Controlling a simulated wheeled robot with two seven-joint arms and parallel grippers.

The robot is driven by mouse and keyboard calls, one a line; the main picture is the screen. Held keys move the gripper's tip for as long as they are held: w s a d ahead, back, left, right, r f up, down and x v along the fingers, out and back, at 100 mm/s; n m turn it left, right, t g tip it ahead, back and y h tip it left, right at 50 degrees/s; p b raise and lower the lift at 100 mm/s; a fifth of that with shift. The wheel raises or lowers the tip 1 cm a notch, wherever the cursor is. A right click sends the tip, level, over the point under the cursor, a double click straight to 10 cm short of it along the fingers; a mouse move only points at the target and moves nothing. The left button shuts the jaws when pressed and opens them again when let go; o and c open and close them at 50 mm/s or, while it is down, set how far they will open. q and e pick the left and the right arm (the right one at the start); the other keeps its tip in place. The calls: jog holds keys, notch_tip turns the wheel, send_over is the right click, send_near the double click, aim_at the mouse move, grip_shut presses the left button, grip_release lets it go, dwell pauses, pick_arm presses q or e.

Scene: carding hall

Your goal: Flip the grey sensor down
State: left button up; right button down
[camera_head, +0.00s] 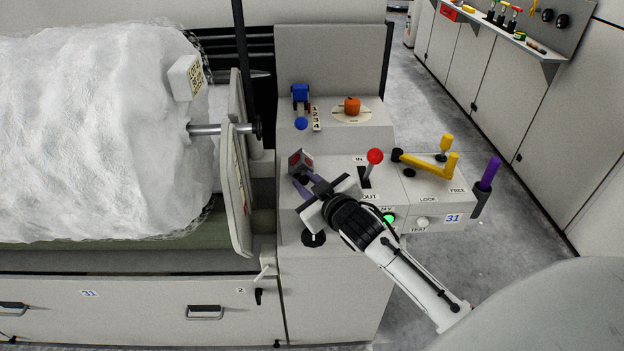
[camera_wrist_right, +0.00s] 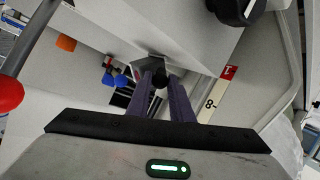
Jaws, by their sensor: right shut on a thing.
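The grey sensor (camera_head: 301,161), a small dark-grey head with red faces, is at the left edge of the control console. It also shows in the right wrist view (camera_wrist_right: 149,64), just beyond the fingertips. My right gripper (camera_head: 308,182) reaches in from the lower right, and its purple fingers are shut on the sensor's dark end. The same gripper (camera_wrist_right: 161,80) in the wrist view has both fingers close around a round black part; the fingers hide some of it. My left gripper is not in view.
Close to the right are a red-knobbed lever (camera_head: 374,158), a green-lit button (camera_head: 389,219) and a yellow handle (camera_head: 431,163). A blue lever (camera_head: 301,105) and an orange knob (camera_head: 352,105) sit behind. A white fibre roll (camera_head: 95,130) fills the left.

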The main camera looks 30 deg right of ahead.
jog(key=a+n+g+h, duration=0.1)
jog(key=w+n+h, duration=0.1)
jog(key=shift+a+r+n+g, duration=0.2)
jog(key=shift+a+n+g, duration=0.2)
jog(key=shift+w+a+f+n+g+h, duration=0.2)
jog(key=shift+w+a+n+g+h, duration=0.15)
jog(key=shift+n+h, duration=0.3)
jog(key=shift+w+a+f+n+g+h, duration=0.2)
jog(key=shift+a+n+g+h, duration=0.25)
jog(key=shift+n, duration=0.3)
jog(key=c, duration=1.6)
grip_release()
jog(key=shift+o, duration=0.2)
